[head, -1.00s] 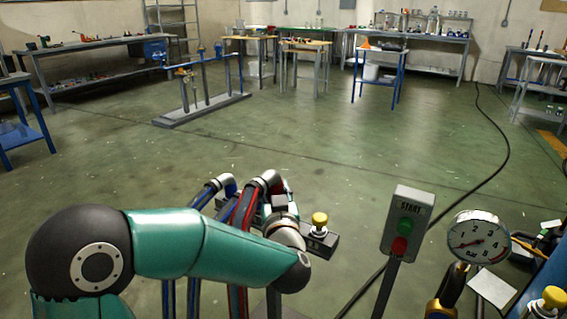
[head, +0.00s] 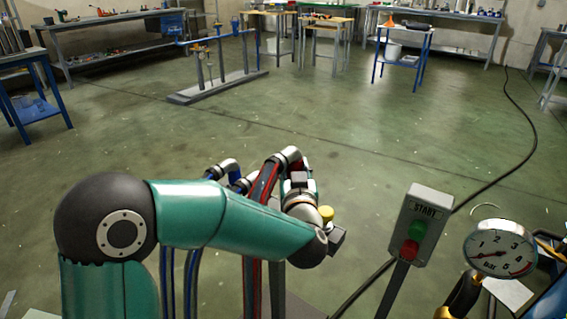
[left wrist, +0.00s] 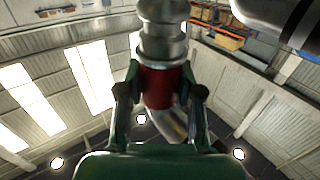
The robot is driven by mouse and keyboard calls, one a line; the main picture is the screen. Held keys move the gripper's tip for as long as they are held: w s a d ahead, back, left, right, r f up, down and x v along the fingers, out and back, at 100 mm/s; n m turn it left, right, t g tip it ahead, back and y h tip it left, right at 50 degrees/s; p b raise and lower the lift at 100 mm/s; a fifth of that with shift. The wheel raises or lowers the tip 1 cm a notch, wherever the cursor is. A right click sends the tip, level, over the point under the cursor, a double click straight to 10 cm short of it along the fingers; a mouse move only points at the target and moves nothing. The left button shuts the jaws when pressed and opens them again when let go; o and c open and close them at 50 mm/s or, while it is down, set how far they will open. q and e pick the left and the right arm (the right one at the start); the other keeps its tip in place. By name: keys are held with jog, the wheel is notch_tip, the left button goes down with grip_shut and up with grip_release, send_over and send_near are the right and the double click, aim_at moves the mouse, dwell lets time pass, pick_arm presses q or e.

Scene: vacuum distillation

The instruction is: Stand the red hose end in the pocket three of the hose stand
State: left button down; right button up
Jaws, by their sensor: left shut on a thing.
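In the left wrist view my left gripper (left wrist: 161,78) is shut around the red hose end (left wrist: 158,90), a red sleeve with a metal fitting above it. In the head view the red hose (head: 262,190) runs up behind my left arm to a silver elbow (head: 291,156). My left gripper is mostly hidden there behind its own wrist. Other hoses, some blue (head: 192,262), hang just left of it, with a silver elbow (head: 229,167). The hose stand's pockets are hidden by my arm, so I cannot tell which is pocket three. My right gripper is not in view.
A START button box (head: 415,225) on a post and a pressure gauge (head: 499,249) stand to the right. A yellow knob (head: 326,213) shows just beyond my wrist. A black cable (head: 500,170) crosses the floor. Open green floor lies beyond, with benches at the back.

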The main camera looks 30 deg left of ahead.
pick_arm(q)
jog(key=shift+s+a+f, duration=0.1)
jog(key=shift+s+f, duration=0.05)
jog(key=shift+f, duration=0.15)
notch_tip(320, 180, down, 3)
jog(key=b, duration=0.3)
jog(key=shift+s+a, duration=0.1)
jog(key=shift+f+b, duration=0.8)
jog(key=shift+f, duration=0.25)
dwell(0.3)
dwell(0.4)
jog(key=shift+f+b, duration=1.75)
jog(key=shift+f, duration=0.4)
jog(key=c, duration=0.7)
grip_release()
